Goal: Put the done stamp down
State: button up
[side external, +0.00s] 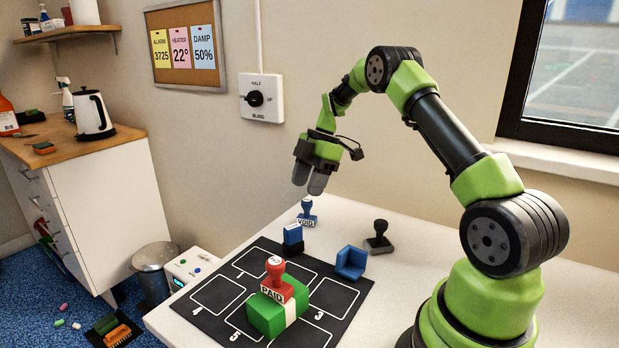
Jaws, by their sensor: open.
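My gripper (309,185) is open and empty, raised above the back edge of the white table. A blue stamp marked VOID (307,214) stands below it, apart from the fingertips. A red stamp marked PAID (274,283) sits on a green block with a white band (266,314), on the black mat. A black stamp (379,236) stands on the table to the right, with no word readable on it. I can read DONE on none of the stamps.
The black mat (222,322) has numbered, white-outlined spaces. A control box (190,266) sits at the table's left.

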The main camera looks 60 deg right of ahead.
jog(key=s+a+r+m+t+h, duration=0.1)
jog(key=s+a+r+m, duration=0.25)
jog(key=a+r, duration=0.35)
jog(key=s+a+r+m+t+h, duration=0.1)
jog(key=s+a+r+m, duration=0.25)
jog(key=a+r, duration=0.35)
jog(key=s+a+r+m+t, duration=0.1)
jog(key=s+a+m, duration=0.2)
jog(key=s+m, duration=0.2)
jog(key=s+a+r+m+t, duration=0.1)
jog(key=s+a+m+t, duration=0.1)
jog(key=s+m, duration=0.3)
jog(key=s+a, duration=0.1)
jog(key=s, duration=0.3)
jog(key=shift+a+r+m, duration=0.15)
jog(key=shift+a+m, duration=0.15)
